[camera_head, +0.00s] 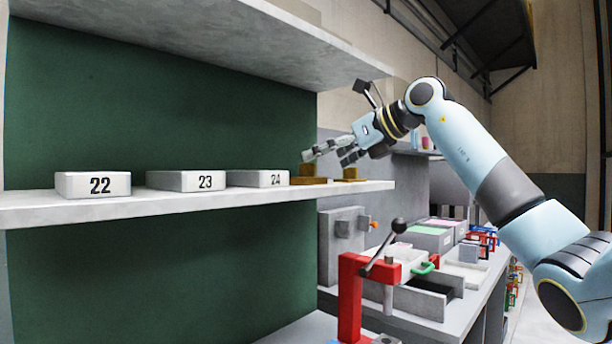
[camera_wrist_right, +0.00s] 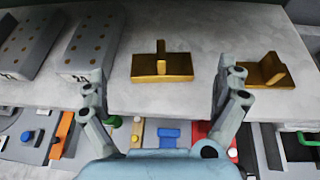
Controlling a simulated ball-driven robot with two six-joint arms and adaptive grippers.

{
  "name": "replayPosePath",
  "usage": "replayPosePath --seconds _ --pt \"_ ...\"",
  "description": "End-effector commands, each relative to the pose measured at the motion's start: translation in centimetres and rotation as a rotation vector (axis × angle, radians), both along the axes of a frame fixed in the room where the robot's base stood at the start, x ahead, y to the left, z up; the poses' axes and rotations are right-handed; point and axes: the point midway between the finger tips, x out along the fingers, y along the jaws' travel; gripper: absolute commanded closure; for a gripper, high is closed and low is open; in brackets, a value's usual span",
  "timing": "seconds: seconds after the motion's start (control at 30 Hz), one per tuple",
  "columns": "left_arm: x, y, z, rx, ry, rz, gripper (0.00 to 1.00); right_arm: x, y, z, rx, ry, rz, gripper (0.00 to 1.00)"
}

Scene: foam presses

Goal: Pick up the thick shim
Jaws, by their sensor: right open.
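Two brass-coloured shims with upright tabs sit on the grey shelf (camera_head: 140,203). One shim (camera_head: 308,181) is right of the block marked 24; it shows in the middle of the right wrist view (camera_wrist_right: 162,68). The other shim (camera_head: 350,176) is farther right on the shelf and shows at the right of the wrist view (camera_wrist_right: 270,72). I cannot tell for sure which is the thick one. My right gripper (camera_head: 328,154) is open and empty, just above the shelf by the shims. In the wrist view its fingers (camera_wrist_right: 160,82) stand either side of the middle shim, apart from it.
Blocks marked 22 (camera_head: 93,185), 23 (camera_head: 187,181) and 24 (camera_head: 258,178) stand left along the shelf. An upper shelf (camera_head: 200,28) hangs overhead. Below right is a bench with a red lever press (camera_head: 350,300) and several bins.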

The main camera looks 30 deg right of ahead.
Motion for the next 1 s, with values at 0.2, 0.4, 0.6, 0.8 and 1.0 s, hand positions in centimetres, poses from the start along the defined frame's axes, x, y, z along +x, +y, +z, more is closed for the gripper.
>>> replayPosePath --seconds 0.2,0.4,0.6,0.8,1.0 --pt "0.2 0.0 0.8 0.0 -0.003 0.0 0.6 1.7 0.8 -0.7 0.002 0.002 0.002 0.0" --pt "0.5 -0.1 2.2 0.0 -0.008 0.0 0.6 4.4 1.8 -1.9 0.004 0.001 0.003 0.0" --pt "0.9 -0.1 2.4 0.0 -0.014 0.0 0.6 5.4 2.2 -2.6 0.0 -0.001 0.001 0.0" --pt "1.0 -0.1 2.4 0.0 -0.015 0.0 0.6 5.4 2.2 -2.7 0.0 -0.001 0.001 0.05" --pt "1.0 -0.1 2.4 0.0 -0.014 0.0 0.6 5.3 2.2 -2.7 0.0 -0.001 0.002 0.31"
